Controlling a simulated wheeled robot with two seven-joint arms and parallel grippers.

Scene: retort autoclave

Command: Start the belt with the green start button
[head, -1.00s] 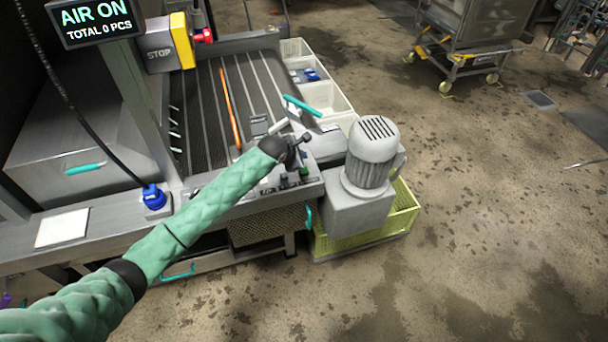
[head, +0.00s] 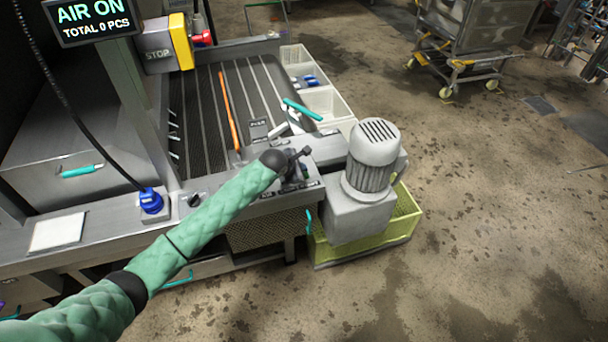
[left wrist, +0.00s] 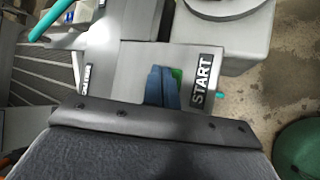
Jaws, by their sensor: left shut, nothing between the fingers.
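My left gripper (head: 297,168) is at the control panel (head: 262,200) on the front end of the belt (head: 204,110). In the left wrist view its blue fingers (left wrist: 161,86) are shut with nothing between them. They point down over the green start button (left wrist: 177,74), beside the START label (left wrist: 201,80). The fingers cover most of the button, so only a green edge shows. I cannot tell whether they touch it. In the head view my gripper and arm hide the button. My right gripper is in neither view.
A grey motor (head: 373,165) stands right of the panel above a yellow-green crate (head: 405,222). A yellow box with a red STOP button (head: 203,38) stands beyond the panel. An orange strip (head: 230,110) lies on the belt. White bins (head: 322,98) line its right side.

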